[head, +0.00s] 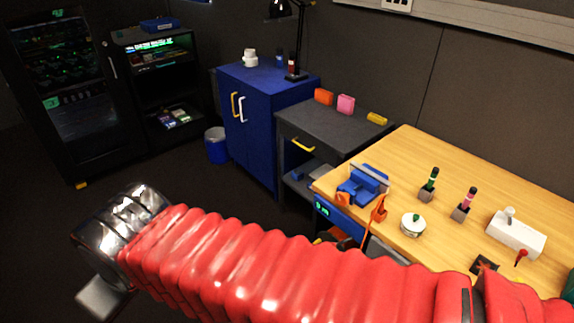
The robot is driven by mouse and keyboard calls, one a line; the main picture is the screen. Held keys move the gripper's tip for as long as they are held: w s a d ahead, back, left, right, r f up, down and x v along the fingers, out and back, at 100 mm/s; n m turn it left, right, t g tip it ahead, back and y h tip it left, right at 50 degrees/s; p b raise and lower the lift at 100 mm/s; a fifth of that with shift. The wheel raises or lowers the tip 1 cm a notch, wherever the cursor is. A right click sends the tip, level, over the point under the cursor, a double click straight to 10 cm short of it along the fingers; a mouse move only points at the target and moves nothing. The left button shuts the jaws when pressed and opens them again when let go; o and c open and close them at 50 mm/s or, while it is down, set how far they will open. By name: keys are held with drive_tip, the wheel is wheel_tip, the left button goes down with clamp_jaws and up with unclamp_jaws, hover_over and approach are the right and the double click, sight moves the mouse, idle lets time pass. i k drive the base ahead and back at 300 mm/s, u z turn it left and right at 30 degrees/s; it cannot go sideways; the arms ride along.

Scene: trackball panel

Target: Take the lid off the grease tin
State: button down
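A small round white tin with a green knob on top (413,224) stands on the wooden workbench (400,160), near its front edge; it looks like the grease tin with its lid on. My red-sleeved arm crosses the lower part of the head view. My gripper (99,298) is at the lower left, past the chrome wrist, far to the left of the tin and off the bench. Only a pale grey part of it shows, so its opening is hidden.
A blue vise (363,185) and an orange tool (379,209) are left of the tin. Green (429,186) and pink (464,205) handled tools stand in holders behind and right. A white box (515,234) is further right. Open floor surrounds my gripper.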

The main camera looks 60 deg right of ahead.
sight(414, 222)
drive_tip(key=z, duration=2.35)
drive_tip(key=k, duration=0.5)
drive_tip(key=z, duration=0.65)
drive_tip(key=i, duration=0.25)
